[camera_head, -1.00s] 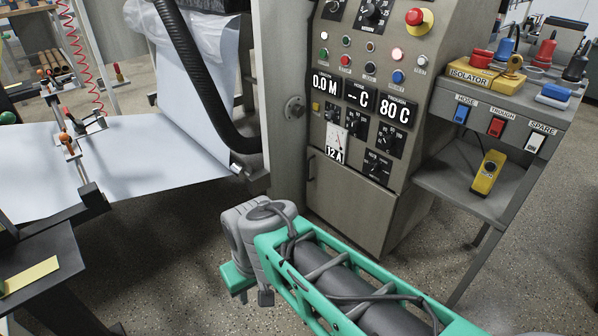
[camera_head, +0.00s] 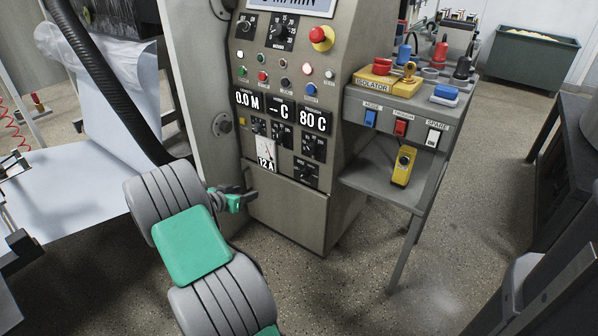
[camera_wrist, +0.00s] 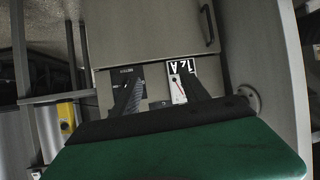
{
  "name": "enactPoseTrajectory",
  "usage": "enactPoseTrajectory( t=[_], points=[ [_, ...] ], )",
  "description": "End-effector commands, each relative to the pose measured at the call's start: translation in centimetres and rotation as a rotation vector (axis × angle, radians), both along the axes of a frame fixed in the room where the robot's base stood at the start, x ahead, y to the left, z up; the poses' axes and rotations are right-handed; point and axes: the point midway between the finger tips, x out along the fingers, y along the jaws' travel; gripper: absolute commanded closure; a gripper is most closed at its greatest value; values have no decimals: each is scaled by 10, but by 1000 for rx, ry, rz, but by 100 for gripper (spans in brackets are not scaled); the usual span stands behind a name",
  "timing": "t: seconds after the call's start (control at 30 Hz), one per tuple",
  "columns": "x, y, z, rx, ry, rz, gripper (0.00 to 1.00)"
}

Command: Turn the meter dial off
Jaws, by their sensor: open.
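A black dial plate (camera_head: 306,172), with a knob and white marks, sits low on the grey control cabinet, right of the 12 A needle meter (camera_head: 266,156). In the wrist view the plate (camera_wrist: 124,72) appears upside down; its label seems to read METER, and its knob is mostly hidden by a finger. The needle meter (camera_wrist: 179,82) shows there too. My gripper (camera_head: 235,203) is open and empty, in front of the cabinet, lower left of the dial. In the wrist view its fingers (camera_wrist: 162,92) are spread apart, pointing at the panel. The knob's setting is unclear.
A yellow handheld device (camera_head: 403,166) with a round dial stands on the side shelf under the isolator box (camera_head: 389,79). Other knobs (camera_head: 282,133) and lit buttons lie above the dial. A cabinet door handle (camera_wrist: 206,24) is close by. Floor is clear in front.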

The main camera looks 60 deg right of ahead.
Motion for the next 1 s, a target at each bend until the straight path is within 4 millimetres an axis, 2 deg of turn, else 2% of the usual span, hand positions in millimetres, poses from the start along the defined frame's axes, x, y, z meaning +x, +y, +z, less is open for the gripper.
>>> enactPoseTrajectory(
  t=[0.03, 0.1, 0.2, 0.3, 0.47, 0.7, 0.8, 1.0],
  points=[
    [-24, -34, -8, -95, 0, -68, 47],
    [-51, -69, -15, -234, -15, -125, 47],
    [-82, -95, -22, -381, -19, -159, 47],
    [-99, -105, -27, -463, -15, -161, 47],
    [-107, -119, -30, -494, -17, -162, 47],
    [-114, -163, -31, -493, -18, -163, 47],
    [-115, -177, -31, -491, -17, -160, 47],
    [-116, -185, -29, -490, -15, -159, 47]
  ],
)
